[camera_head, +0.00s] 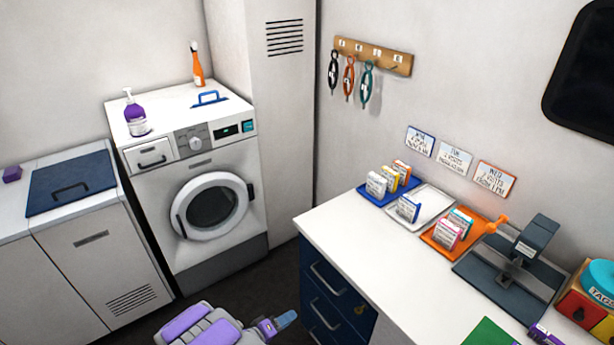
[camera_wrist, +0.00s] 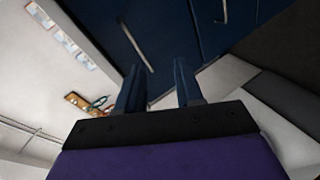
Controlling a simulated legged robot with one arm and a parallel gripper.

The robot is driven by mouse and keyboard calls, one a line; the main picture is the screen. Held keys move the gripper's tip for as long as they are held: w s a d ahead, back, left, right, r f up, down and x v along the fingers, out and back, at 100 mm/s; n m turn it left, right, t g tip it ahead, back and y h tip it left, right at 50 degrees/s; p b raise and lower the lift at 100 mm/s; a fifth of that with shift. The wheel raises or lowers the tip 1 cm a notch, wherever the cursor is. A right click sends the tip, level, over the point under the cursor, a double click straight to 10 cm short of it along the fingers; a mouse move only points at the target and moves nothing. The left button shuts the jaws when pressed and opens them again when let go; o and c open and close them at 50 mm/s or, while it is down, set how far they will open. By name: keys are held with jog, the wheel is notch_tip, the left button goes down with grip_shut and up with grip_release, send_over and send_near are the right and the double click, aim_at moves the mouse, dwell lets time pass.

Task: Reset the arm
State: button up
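My gripper (camera_wrist: 158,82) shows in the wrist view with its two dark blue fingers apart and nothing between them. In the head view my gripper (camera_head: 287,319) is low in the picture, at the end of my purple and grey arm. It is in front of and to the left of the dark blue drawer unit (camera_head: 335,296), above the dark floor. From this angle the gap between the fingers cannot be made out. In the wrist view the drawer fronts (camera_wrist: 165,30) lie beyond the fingertips, apart from them as far as I can tell.
The white counter (camera_head: 350,232) stands at the right, carrying blue, white and orange trays of small boxes and a dark stand (camera_head: 520,262). A washing machine (camera_head: 205,190) and a white cabinet (camera_head: 95,255) stand at the left. A hook rack (camera_head: 373,55) hangs behind. Dark floor lies between.

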jog(key=w+a+r+m+g+y, duration=0.1)
jog(key=w+a+r+m+y, duration=0.1)
jog(key=w+a+r+y, duration=0.8)
jog(key=s+d+r+g+y, duration=0.2)
jog(key=s+r, duration=0.3)
jog(key=r, duration=0.4)
jog(key=s+d+r+g+y, duration=0.25)
jog(key=s+r, duration=0.35)
jog(key=r, duration=0.4)
jog(key=s+d+r+m+g+h, duration=0.2)
jog(key=s+d+r+g, duration=0.1)
jog(key=s+d, duration=1)
jog(key=s+d+r+m+g+h, duration=0.1)
jog(key=s+d+r+g+h, duration=0.2)
jog(key=s+d, duration=1)
jog(key=s, duration=0.5)
jog(key=shift+d+r+m, duration=0.2)
jog(key=shift+m, duration=0.2)
jog(key=shift+w+a, duration=0.1)
jog(key=shift+w, duration=0.05)
